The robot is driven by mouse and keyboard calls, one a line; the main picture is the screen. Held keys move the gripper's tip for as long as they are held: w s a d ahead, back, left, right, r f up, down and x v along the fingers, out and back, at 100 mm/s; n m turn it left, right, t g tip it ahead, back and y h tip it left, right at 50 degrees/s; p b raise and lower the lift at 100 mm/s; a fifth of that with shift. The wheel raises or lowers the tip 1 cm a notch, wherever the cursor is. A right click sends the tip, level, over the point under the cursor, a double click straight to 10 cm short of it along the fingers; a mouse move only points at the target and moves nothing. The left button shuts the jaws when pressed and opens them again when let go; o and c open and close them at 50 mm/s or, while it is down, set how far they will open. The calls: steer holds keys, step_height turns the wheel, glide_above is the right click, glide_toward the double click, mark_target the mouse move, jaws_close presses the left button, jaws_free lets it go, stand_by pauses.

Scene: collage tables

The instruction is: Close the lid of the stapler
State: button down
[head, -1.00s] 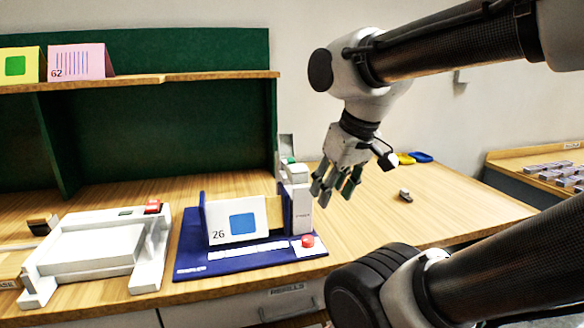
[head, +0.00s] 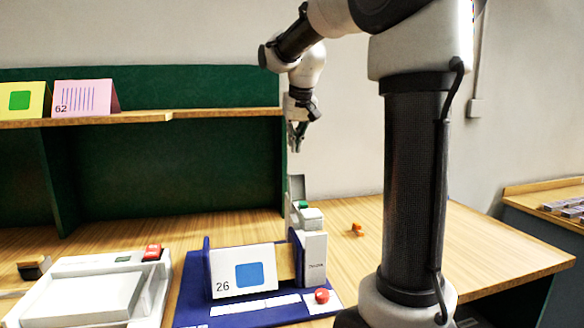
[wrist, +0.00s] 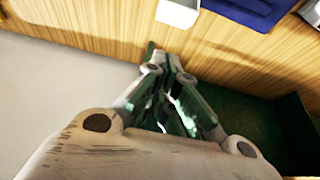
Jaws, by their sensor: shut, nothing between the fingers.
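What I take to be the stapler is a white unit (head: 312,215) at the right end of the blue base. Its grey lid (head: 297,187) stands raised at the back, with a green part below it. My gripper (head: 296,146) is shut and empty, pointing down in the air above the raised lid, apart from it. In the wrist view my gripper (wrist: 165,62) has its fingers together, and a white block (wrist: 180,12), probably part of this unit, shows at the top edge. The lid cannot be made out there.
The blue base (head: 215,312) holds a card marked 26 (head: 243,272) and a red button (head: 322,296). A white machine (head: 90,290) stands left. A green-backed shelf (head: 165,170) rises behind. A small orange object (head: 357,229) lies right of the unit, on mostly clear table.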

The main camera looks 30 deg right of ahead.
mark_target(296, 187)
steer(key=w+x, duration=0.1)
steer(key=x, duration=1)
steer(key=shift+s+a+r, duration=0.15)
steer(key=shift+s+r, duration=0.15)
steer(key=shift+s, duration=0.35)
steer(key=shift+s+a+r, duration=0.15)
steer(key=shift+s+r, duration=0.2)
steer(key=shift+s, duration=0.35)
steer(key=shift+s+a+r, duration=0.15)
steer(key=shift+s+r, duration=0.15)
steer(key=shift+s, duration=0.35)
steer(key=shift+s+d+r, duration=0.1)
